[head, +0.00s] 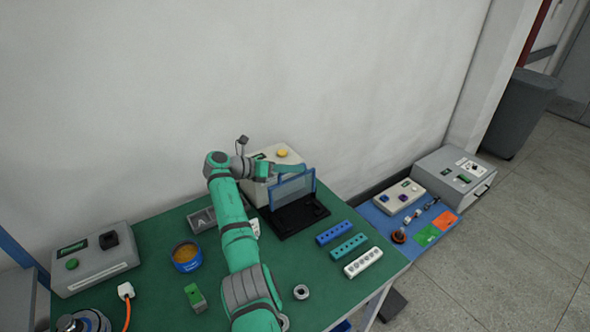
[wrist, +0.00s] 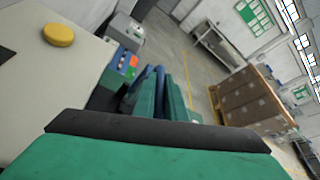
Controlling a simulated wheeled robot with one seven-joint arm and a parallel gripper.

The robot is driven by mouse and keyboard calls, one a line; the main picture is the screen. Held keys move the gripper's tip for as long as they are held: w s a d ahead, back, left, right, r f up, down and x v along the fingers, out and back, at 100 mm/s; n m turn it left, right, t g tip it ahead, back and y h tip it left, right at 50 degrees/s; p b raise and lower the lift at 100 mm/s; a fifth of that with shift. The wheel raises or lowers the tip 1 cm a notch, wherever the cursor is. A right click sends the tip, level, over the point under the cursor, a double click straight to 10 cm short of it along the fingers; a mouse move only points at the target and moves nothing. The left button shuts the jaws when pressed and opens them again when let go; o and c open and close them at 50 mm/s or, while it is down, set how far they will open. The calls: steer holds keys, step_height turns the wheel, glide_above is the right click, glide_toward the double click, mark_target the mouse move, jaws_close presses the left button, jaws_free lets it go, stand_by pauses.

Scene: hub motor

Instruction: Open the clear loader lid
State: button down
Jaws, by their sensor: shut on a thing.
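The clear loader lid (head: 292,189), a see-through panel in a blue frame, stands raised and near upright at the back of its black base (head: 300,217) in the head view. My gripper (head: 301,169) reaches in from the left and is shut at the lid's top edge. In the wrist view, my green gripper fingers (wrist: 162,95) close around a strip of blue, seemingly the lid's frame. Most of the lid is hidden in that view, and the exact contact is hard to see.
A pale box with a yellow button (head: 282,153) stands close behind the lid. Blue, teal and white hole strips (head: 348,245) lie right of the base. A blue-banded round tub (head: 187,256) and grey control box (head: 95,260) are left. My arm crosses the green table.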

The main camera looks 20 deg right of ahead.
stand_by(0.4)
steer(key=c, duration=2.1)
jaws_free()
steer(key=shift+w+a, duration=0.1)
steer(key=v, duration=1)
steer(key=shift+a, duration=0.35)
